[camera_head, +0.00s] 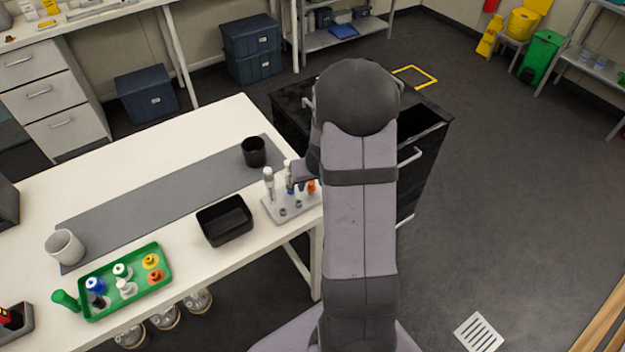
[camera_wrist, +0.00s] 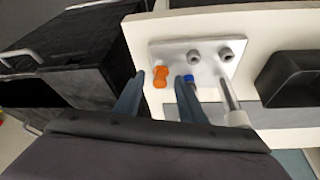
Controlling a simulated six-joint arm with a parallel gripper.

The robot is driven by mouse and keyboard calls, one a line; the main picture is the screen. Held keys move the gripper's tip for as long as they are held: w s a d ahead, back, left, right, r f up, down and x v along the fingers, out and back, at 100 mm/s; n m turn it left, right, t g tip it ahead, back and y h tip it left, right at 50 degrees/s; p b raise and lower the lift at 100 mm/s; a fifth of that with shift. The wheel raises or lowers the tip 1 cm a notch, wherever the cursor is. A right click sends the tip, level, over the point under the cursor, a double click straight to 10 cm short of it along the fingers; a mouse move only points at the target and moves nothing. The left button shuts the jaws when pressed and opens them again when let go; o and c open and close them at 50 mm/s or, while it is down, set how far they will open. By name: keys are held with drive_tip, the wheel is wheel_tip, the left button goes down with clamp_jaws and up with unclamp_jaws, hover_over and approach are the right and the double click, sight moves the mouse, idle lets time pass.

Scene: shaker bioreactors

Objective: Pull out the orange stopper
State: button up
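An orange stopper (camera_head: 311,186) sits at the right end of the light grey rack (camera_head: 277,213), partly hidden by my arm in the head view. In the wrist view the orange stopper (camera_wrist: 160,77) stands at the left end of the rack (camera_wrist: 204,52). My gripper (camera_wrist: 161,75) is open, with one blue-grey finger on each side of the stopper and gaps visible on both sides. The depth of the fingertips relative to the stopper is hard to tell. In the head view my gripper (camera_head: 303,178) is mostly hidden by my arm.
White-topped tools (camera_head: 268,182) and a blue-marked piece (camera_wrist: 188,78) stand close by in the rack. A black bin (camera_head: 225,220) and black cup (camera_head: 254,152) are left of it. A green tray (camera_head: 164,285) holds several coloured pieces, including an orange one (camera_head: 156,276).

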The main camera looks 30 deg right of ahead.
sight(312, 184)
clamp_jaws()
drive_tip(key=shift+r, duration=0.2)
drive_tip(key=shift+r+p, duration=0.35)
drive_tip(key=shift+p, duration=0.1)
drive_tip(key=shift+r+p, duration=0.65)
drive_tip(key=shift+r, duration=0.3)
idle(0.6)
drive_tip(key=shift+r+p, duration=1.05)
drive_tip(key=shift+r, duration=0.3)
